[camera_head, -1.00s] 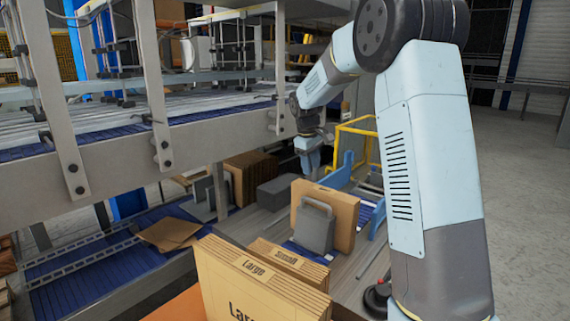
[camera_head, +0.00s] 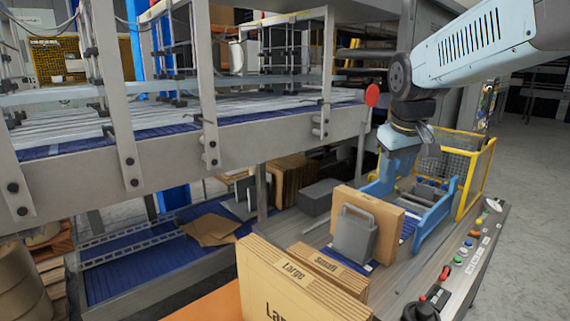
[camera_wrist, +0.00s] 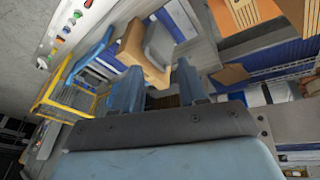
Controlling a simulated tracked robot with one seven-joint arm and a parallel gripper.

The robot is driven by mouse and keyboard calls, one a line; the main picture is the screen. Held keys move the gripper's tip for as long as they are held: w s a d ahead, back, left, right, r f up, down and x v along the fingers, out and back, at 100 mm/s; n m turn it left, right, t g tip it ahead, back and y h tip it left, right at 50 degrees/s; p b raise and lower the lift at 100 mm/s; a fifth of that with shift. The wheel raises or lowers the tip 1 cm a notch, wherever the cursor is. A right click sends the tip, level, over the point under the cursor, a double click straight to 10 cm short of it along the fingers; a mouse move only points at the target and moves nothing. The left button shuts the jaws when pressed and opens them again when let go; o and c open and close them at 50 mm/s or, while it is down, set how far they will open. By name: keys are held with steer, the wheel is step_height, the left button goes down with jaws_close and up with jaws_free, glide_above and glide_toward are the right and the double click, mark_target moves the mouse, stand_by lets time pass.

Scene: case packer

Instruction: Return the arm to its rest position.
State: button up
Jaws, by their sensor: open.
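My arm reaches in from the upper right of the head view and bends down to my gripper (camera_head: 399,140), which hangs above the packing station's blue guides. In the wrist view the two blue fingers of my gripper (camera_wrist: 159,88) stand apart with nothing held between them. Beyond the fingers are a brown carton (camera_wrist: 143,55) and a grey handled block (camera_wrist: 160,43). In the head view the carton (camera_head: 385,222) stands upright behind the grey block (camera_head: 354,235), below and to the left of my gripper. The fingertips are hard to make out in the head view.
The grey conveyor frame (camera_head: 170,155) runs along the left and middle. A red disc (camera_head: 372,95) on a post stands close left of my arm. A yellow guard (camera_head: 475,170) and button panel (camera_head: 465,255) lie right. Flat cartons (camera_head: 300,285) stand in front. Open floor (camera_head: 535,190) is at right.

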steer(key=s+f+m+t, duration=0.1)
steer(key=s+f+m, duration=0.2)
steer(key=s, duration=1.2)
steer(key=shift+f+y, duration=0.15)
steer(key=shift+y, duration=0.25)
steer(key=shift+s, duration=0.1)
